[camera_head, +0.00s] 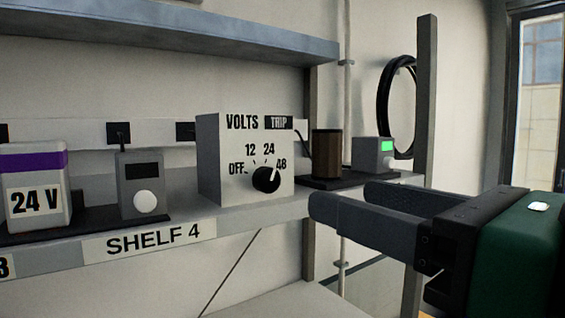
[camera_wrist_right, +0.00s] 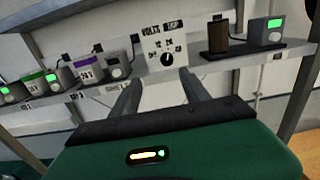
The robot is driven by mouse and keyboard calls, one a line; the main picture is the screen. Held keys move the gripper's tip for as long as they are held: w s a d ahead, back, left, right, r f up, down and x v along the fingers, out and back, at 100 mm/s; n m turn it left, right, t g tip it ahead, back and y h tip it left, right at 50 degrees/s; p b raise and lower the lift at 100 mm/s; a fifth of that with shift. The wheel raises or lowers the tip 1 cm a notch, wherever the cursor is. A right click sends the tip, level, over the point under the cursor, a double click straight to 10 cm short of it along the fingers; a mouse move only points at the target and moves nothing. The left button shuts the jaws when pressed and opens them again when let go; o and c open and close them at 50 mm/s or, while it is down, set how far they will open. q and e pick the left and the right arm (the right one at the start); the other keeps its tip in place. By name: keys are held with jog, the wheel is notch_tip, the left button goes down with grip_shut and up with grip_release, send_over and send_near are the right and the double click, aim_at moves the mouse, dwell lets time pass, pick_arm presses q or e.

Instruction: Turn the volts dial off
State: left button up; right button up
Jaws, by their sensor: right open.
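The volts dial (camera_head: 266,179) is a round black knob on the front of a pale box (camera_head: 223,155) marked VOLTS and TRIP. OFF, 12, 24 and 48 are printed around it. Its white pointer mark is tilted up and right, on the 24 to 48 side; the exact setting is hard to tell. The dial also shows in the right wrist view (camera_wrist_right: 167,59). My right gripper (camera_head: 346,198) is open and empty, to the right of the dial and apart from it. In the wrist view its two fingers point toward the box. My left gripper is not in view.
The box stands on a shelf labelled SHELF 4 (camera_head: 153,240). A 24 V unit (camera_head: 36,195) and a grey device (camera_head: 141,185) stand left of it. A brown cylinder (camera_head: 326,154) and a green-screened device (camera_head: 375,153) stand right. A grey post (camera_head: 427,110) rises behind my right gripper.

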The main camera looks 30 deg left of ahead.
jog(key=p, duration=0.7)
send_near(271, 179)
jog(key=r, duration=0.1)
jog(key=p+x, duration=0.1)
jog(key=x, duration=0.1)
jog(key=p+x, duration=0.1)
jog(key=x, duration=0.2)
jog(key=p+x, duration=0.1)
jog(key=x, duration=0.2)
jog(key=shift+s+a+f, duration=0.1)
jog(key=shift+a+f, duration=0.1)
jog(key=shift+f, duration=0.2)
jog(key=shift+w+f, duration=0.2)
jog(key=shift+w, duration=0.35)
jog(key=shift+s+a+r, duration=0.1)
jog(key=shift+s+a, duration=0.05)
jog(key=shift+s, duration=0.2)
jog(key=c, duration=0.7)
grip_shut()
